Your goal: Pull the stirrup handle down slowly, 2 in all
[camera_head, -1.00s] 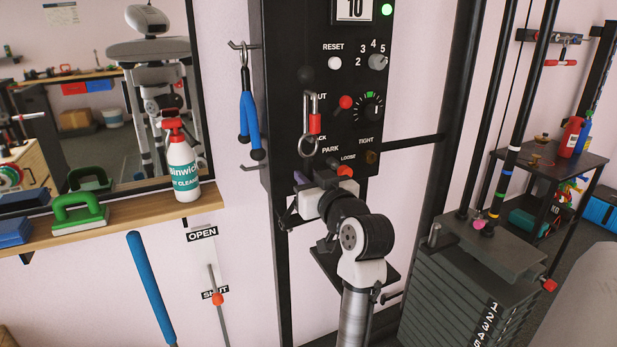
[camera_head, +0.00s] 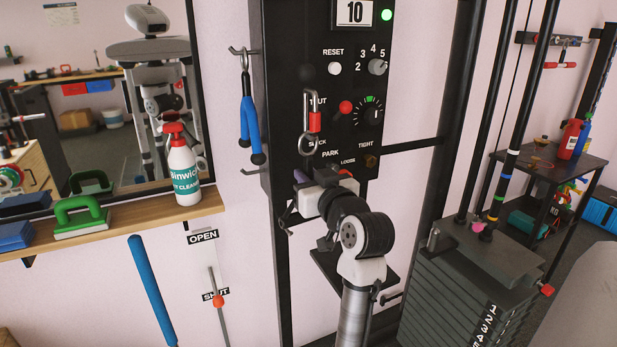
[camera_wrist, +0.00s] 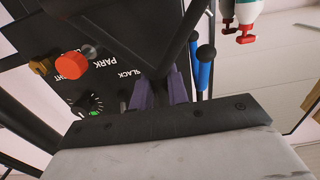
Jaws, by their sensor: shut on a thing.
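The stirrup handle shows in the wrist view as a dark bar (camera_wrist: 180,42) running down between my fingers. My gripper (camera_wrist: 160,92) has purple fingertips on either side of it and is shut on it. In the head view my gripper (camera_head: 301,177) is in front of the black panel, just below a steel ring (camera_head: 309,145). A carabiner with a red sleeve (camera_head: 313,121) hangs above the ring. Most of the handle is hidden behind my gripper and wrist in the head view.
The black panel (camera_head: 290,70) carries a display reading 10, a green light, knobs and a red button. A blue-handled rope (camera_head: 249,115) hangs at its left. A weight stack (camera_head: 465,275) stands at right. A shelf (camera_head: 140,217) with a spray bottle (camera_head: 184,175) is at left.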

